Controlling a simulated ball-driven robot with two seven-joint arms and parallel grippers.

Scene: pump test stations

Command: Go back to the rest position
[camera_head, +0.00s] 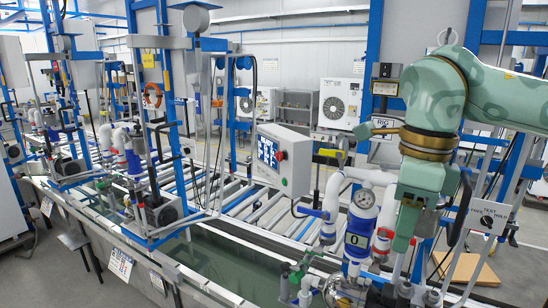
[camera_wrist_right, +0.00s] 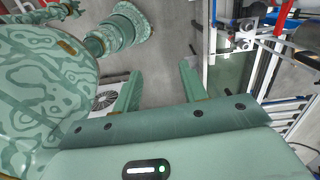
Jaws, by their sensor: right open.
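My right arm comes in from the right in the head view, pale green with a bronze-coloured band. Its gripper (camera_head: 410,232) points down, close to the white pipes and the round gauge of the pump station. I cannot tell whether it touches them. In the right wrist view the two green fingers of this gripper (camera_wrist_right: 160,82) stand well apart, with only grey floor showing between them. The jaws are open and empty. My left gripper is not in view.
A pressure gauge (camera_head: 365,199) on white and blue pipework stands just left of my right gripper. A grey control box (camera_head: 284,160) with a red button is further left. A long water tank (camera_head: 235,257) and roller conveyor run across the middle.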

